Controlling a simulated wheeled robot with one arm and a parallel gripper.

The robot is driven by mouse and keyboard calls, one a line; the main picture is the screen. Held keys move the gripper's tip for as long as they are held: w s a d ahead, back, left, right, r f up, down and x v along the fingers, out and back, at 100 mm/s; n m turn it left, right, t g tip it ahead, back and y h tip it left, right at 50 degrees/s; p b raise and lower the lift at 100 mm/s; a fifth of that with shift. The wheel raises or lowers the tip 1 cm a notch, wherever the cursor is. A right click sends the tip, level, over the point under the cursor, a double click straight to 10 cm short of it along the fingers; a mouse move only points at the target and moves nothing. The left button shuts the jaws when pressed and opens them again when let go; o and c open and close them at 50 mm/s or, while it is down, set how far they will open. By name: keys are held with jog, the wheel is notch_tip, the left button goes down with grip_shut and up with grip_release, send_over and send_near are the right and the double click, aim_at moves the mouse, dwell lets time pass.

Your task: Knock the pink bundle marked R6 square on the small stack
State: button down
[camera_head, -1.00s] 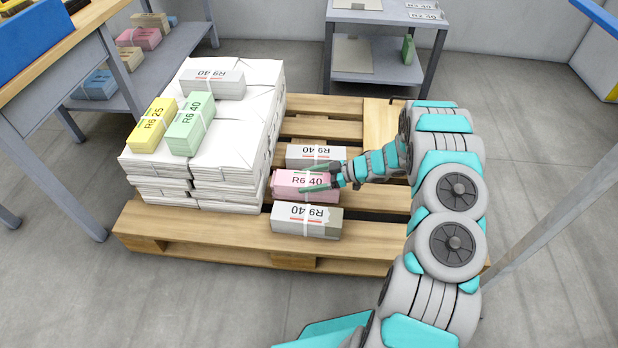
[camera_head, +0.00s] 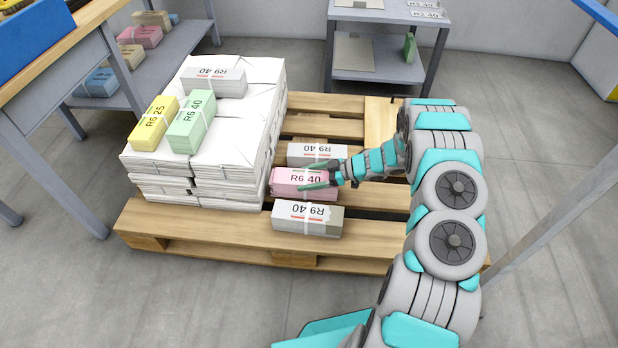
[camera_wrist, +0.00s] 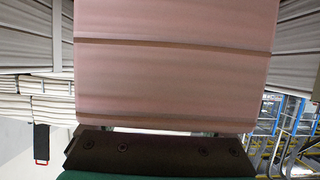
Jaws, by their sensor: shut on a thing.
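The pink bundle marked R6 40 (camera_head: 304,181) lies on the pallet in the head view, between two grey-and-white bundles marked R9 40. My gripper (camera_head: 318,180) is shut on the pink bundle from its right side. In the wrist view the pink bundle (camera_wrist: 175,60) fills the middle, with bands across it and a dark finger below it. The rear R9 40 bundle (camera_head: 317,154) is partly behind my gripper. The front R9 40 bundle (camera_head: 307,218) lies at the near side. What lies directly under the pink bundle is hidden.
A tall white paper stack (camera_head: 240,125) stands just left, with a yellow R6 25 bundle (camera_head: 153,124), a green R6 40 bundle (camera_head: 191,121) and another R9 40 bundle (camera_head: 213,82) on top. The wooden pallet (camera_head: 200,240) has bare slats in front. Shelves stand behind.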

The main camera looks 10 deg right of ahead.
jog(key=shift+w+a, duration=0.2)
jog(key=shift+a, duration=0.4)
jog(key=shift+w+a, duration=0.2)
jog(key=shift+a, duration=0.35)
dwell(1.2)
jog(key=shift+s+d, duration=0.1)
jog(key=shift+d, duration=0.1)
jog(key=shift+s+d, duration=0.25)
jog(key=shift+d, duration=0.5)
jog(key=shift+s+d, duration=0.2)
jog(key=shift+d, duration=0.55)
jog(key=shift+r, duration=0.1)
jog(key=shift+r+p, duration=0.85)
jog(key=shift+r, duration=2.1)
